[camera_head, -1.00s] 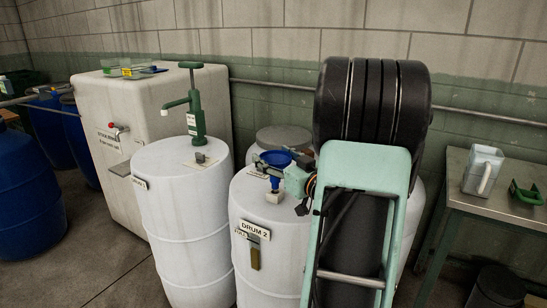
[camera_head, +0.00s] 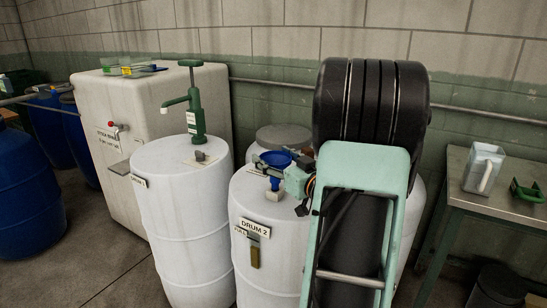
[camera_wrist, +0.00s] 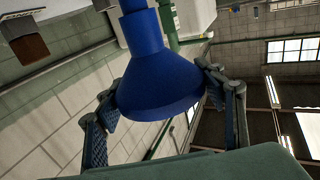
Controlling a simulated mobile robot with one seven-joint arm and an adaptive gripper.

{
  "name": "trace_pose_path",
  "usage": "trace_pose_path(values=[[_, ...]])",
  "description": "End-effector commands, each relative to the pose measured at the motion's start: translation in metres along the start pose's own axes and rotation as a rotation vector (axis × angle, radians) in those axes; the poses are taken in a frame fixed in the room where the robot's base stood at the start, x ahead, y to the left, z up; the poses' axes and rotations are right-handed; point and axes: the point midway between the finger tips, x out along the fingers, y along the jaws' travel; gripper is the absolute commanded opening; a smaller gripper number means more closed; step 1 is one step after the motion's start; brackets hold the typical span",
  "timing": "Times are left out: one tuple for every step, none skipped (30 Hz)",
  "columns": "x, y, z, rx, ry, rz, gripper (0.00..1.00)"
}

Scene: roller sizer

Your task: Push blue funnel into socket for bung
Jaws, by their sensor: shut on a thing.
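The blue funnel (camera_head: 274,158) is upright above the top of drum 2 (camera_head: 268,285), a white drum, with its spout pointing down. My gripper (camera_head: 284,169) is at its cone, near the drum's top. In the wrist view, the two fingers of my gripper (camera_wrist: 162,103) lie on either side of the wide cone of the funnel (camera_wrist: 158,75), shut on it. The spout's end is cut off at that view's top edge.
A white drum with a green hand pump (camera_head: 194,105) stands left, close to drum 2. Another drum (camera_head: 283,137) is behind. A metal table (camera_head: 500,207) with a clear jug (camera_head: 483,168) and a green item (camera_head: 527,191) is right. A pipe runs along the wall.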

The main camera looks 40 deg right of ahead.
Motion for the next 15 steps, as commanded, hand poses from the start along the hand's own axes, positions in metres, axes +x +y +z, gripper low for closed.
trace_pose_path(values=[[0.0,0.0,0.003,0.0,0.0,0.0,0.4],[0.0,0.0,0.003,0.0,0.0,0.0,0.4],[0.0,0.0,0.004,0.0,0.0,0.0,0.4],[0.0,0.0,0.005,0.0,0.0,0.0,0.4],[0.0,0.0,0.006,0.0,0.0,0.0,0.4],[0.0,0.0,0.007,0.0,0.0,0.0,0.4],[0.0,0.0,0.007,0.0,0.0,0.0,0.4],[0.0,0.0,0.008,0.0,0.0,0.0,0.4],[0.0,0.0,0.009,0.0,0.0,0.0,0.4],[0.0,0.0,0.01,0.0,0.0,0.0,0.4],[0.0,0.0,0.011,0.0,0.0,0.0,0.4],[0.0,0.0,0.012,0.0,0.0,0.0,0.4],[0.0,0.0,0.013,0.0,0.0,0.0,0.4],[0.0,0.0,0.013,0.0,0.0,0.0,0.4],[0.0,0.0,0.014,0.0,0.0,0.0,0.4]])
